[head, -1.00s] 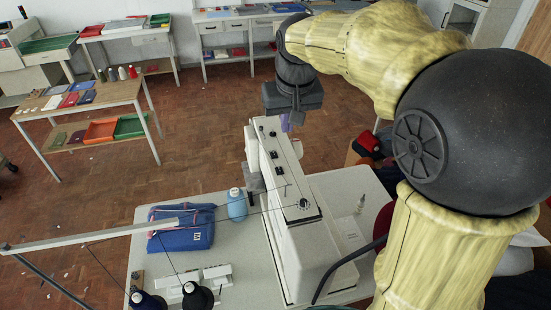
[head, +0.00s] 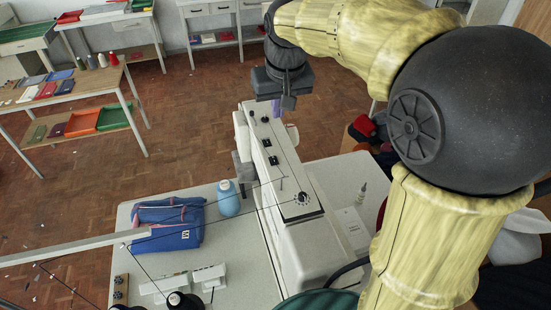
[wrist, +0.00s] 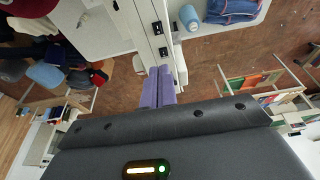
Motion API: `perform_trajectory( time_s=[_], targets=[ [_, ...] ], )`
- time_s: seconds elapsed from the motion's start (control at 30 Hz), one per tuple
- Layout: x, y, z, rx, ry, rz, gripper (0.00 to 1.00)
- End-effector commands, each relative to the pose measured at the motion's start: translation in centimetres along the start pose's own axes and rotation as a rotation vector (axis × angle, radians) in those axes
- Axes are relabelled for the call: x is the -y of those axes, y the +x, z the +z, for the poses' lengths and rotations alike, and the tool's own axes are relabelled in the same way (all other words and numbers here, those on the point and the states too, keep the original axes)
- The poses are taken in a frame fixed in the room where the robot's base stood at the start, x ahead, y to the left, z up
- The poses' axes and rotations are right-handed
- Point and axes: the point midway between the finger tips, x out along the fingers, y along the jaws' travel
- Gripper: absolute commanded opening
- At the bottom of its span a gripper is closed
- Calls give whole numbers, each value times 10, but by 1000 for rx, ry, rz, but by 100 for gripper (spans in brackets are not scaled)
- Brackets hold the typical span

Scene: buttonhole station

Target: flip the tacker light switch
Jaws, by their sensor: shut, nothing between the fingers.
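The white sewing machine, the tacker (head: 292,208), stands on the grey worktable (head: 233,272). Its narrow top panel has small black switches, one nearer the far end (head: 266,142) and one just below it (head: 273,160). They also show in the wrist view, one higher (wrist: 157,28) and one lower (wrist: 163,51). I cannot read which is the light switch. My gripper's purple fingers (wrist: 158,88) are together and empty, over the machine's far end in the picture. Contact with the panel cannot be told.
A blue bag (head: 168,224) and a light-blue thread cone (head: 228,198) stand left of the machine. A thread-stand bar (head: 70,248) and thin threads cross the near left. Open brick-patterned floor lies beyond the table.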

Motion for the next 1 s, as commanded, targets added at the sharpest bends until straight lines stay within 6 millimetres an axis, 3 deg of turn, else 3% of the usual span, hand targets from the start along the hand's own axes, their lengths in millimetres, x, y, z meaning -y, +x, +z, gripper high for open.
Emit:
perform_trajectory(
  time_s=[0.03, 0.23, 0.77, 1.0],
  targets=[
    [0, 12, 4, 0, 0, 0, 0],
    [-1, 34, 10, 0, 2, 1, 0],
    [-3, 38, 10, 2, 6, 2, 0],
    [-3, 64, 11, 5, 6, 2, 0]
  ],
)
